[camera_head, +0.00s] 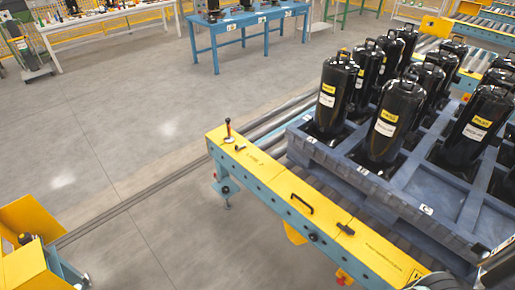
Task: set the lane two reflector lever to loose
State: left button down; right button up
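The yellow-topped conveyor end rail (283,187) runs diagonally through the middle, with lettering that seems to read "LANE 2" near its far left end. A small upright lever (228,129) with a dark reddish knob stands on that end. It looks nearly vertical; its loose or tight marking is too small to read. A small dark knob sits beside it on the plate. Neither gripper's fingers show. Dark and grey rounded parts at the bottom right corner are probably my own arm, well away from the lever.
A blue pallet (306,142) with several black compressors (336,92) stands on the rollers right of the rail. A black handle (302,204) rises from the rail. A blue workbench (247,23) stands behind. Floor left of the rail is clear.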

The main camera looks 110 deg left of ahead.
aim_at(245, 146)
jog(key=u, duration=3.9)
jog(key=i+j+u, duration=0.1)
jog(key=i+j, duration=0.2)
jog(key=i, duration=0.4)
jog(key=i+j+u, duration=0.1)
jog(key=i+j, duration=0.15)
jog(key=i, duration=0.5)
jog(key=i+j+u, duration=0.15)
jog(key=i, duration=0.55)
jog(key=i+j+u, duration=0.1)
jog(key=i, duration=0.65)
jog(key=l, duration=0.25)
jog(key=k+l, duration=0.15)
jog(key=l, duration=0.15)
